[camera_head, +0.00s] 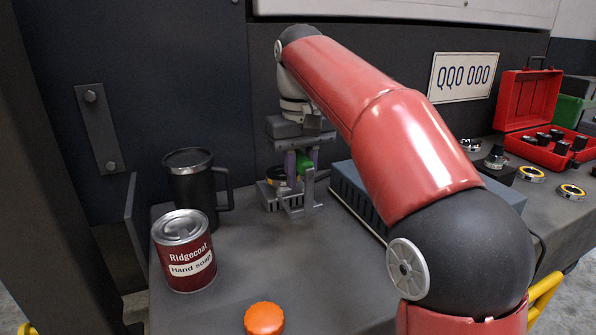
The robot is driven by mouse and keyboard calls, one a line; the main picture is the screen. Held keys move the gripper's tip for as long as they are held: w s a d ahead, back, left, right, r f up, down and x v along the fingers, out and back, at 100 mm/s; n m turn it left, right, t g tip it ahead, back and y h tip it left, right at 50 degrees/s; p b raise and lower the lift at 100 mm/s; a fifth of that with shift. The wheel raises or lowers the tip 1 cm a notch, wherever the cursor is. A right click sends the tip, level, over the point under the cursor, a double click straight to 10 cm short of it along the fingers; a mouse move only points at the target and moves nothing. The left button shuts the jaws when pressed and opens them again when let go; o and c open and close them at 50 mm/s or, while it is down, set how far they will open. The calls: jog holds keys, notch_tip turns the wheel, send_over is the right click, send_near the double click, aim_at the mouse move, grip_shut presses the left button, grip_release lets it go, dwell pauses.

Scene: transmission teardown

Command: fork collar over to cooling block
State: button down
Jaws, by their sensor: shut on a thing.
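My gripper (301,170) points down at the back of the bench, with purple fingers closed around a small part. A grey forked piece (308,192) shows right at the fingertips and looks like the fork collar. A green piece (305,162) shows between the fingers. Just left of and below them is a low grey slotted block (270,198), with a dark and yellow ring (277,177) above it. A blue-grey ribbed box (358,196) stands to the right, partly behind my arm. I cannot tell which of these two is the cooling block, or whether the held part touches anything.
A black mug (190,185) and a red soap can (183,252) stand at left. An orange cap (264,318) lies at the front. An open red case (530,105) and several ringed parts (531,174) are at far right. The bench between can and ribbed box is clear.

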aim_at(301, 156)
jog(key=shift+r, duration=0.15)
notch_tip(301, 156, up, 6)
jog(key=p, duration=0.7)
dwell(0.4)
